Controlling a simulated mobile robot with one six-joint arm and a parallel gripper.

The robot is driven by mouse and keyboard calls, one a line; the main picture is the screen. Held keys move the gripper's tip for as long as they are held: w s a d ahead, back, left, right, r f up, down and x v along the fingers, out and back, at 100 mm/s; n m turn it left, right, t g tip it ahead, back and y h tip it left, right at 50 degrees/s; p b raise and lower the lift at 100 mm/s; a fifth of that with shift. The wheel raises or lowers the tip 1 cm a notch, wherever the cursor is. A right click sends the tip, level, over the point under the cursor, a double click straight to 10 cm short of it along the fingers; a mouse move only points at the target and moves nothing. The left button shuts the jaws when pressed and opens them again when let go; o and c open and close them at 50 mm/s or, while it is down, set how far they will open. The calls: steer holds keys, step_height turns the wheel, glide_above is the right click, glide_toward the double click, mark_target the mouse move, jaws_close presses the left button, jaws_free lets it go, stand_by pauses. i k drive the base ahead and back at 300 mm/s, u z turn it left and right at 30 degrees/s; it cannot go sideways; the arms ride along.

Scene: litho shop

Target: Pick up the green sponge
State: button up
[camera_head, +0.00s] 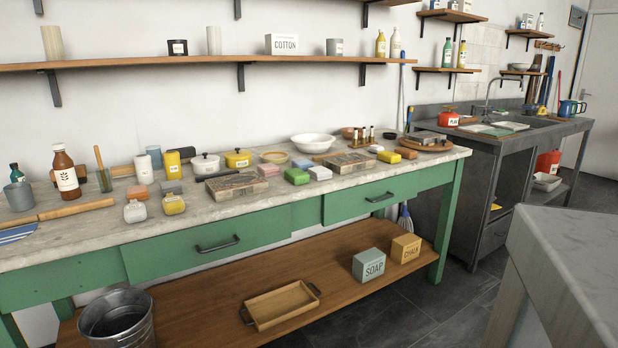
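A small green block that looks like the green sponge (297,177) lies on the pale stone top of the green workbench (350,180), near its front edge. A white block (320,173) lies close to its right, and a pink block (268,170) lies behind it to the left. A grey printed slab (235,186) lies to its left and another slab (345,162) lies behind it to the right. My gripper is not in view.
The bench top is crowded with bottles, jars, pots and several coloured blocks. A white bowl (313,142) stands behind the green block. A grey counter (580,245) fills the near right. The dark floor (430,310) is clear between counter and bench.

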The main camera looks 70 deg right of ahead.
mark_target(297, 176)
steer(key=z, duration=0.6)
steer(key=k, duration=0.6)
steer(key=i, duration=0.6)
steer(key=z, duration=0.15)
